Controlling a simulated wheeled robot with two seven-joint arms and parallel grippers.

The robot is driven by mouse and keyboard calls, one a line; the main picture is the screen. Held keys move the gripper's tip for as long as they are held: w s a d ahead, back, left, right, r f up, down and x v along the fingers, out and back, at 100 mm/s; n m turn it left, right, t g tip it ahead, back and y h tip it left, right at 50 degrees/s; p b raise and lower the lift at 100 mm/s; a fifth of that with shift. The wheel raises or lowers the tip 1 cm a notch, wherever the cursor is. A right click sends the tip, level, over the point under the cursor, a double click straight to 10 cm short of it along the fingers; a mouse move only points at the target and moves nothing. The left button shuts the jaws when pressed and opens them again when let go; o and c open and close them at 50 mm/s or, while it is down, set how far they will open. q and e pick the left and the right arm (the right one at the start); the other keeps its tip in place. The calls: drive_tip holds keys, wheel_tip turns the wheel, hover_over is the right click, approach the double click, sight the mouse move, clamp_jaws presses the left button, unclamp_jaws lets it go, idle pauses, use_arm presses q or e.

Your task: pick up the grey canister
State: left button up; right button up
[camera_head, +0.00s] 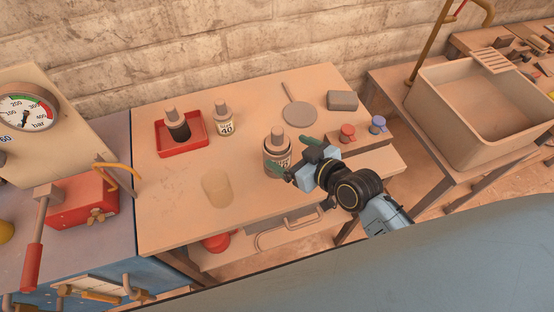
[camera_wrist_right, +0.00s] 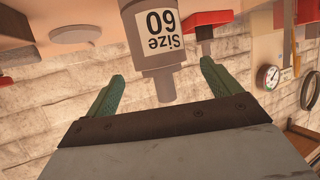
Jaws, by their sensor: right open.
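The grey canister (camera_head: 277,143) stands upright on the wooden table, with a narrower cap and a white label. In the right wrist view the canister (camera_wrist_right: 159,55) appears upside down, and its label reads "Size 60". My right gripper (camera_head: 291,156) is open at the canister's right side, its green fingertips reaching toward it. In the wrist view the canister lies between the two spread fingers (camera_wrist_right: 162,72), with a gap visible on each side. The gripper hides part of the canister's lower right in the head view. My left gripper is not in view.
Left of the canister are a "40" bottle (camera_head: 224,124), a red tray (camera_head: 188,151) with a dark bottle (camera_head: 178,128), and a clear glass (camera_head: 217,188). A round paddle (camera_head: 299,114) and grey block (camera_head: 342,101) lie behind. Red (camera_head: 347,133) and blue (camera_head: 377,124) knobs stand right.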

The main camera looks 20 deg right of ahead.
sight(273, 143)
drive_tip(key=x, duration=0.7)
drive_tip(key=shift+w+a+f, duration=0.1)
drive_tip(key=shift+w+f, duration=0.05)
drive_tip(key=shift+w, duration=0.1)
drive_tip(key=c, duration=1.6)
drive_tip(key=shift+c, duration=0.3)
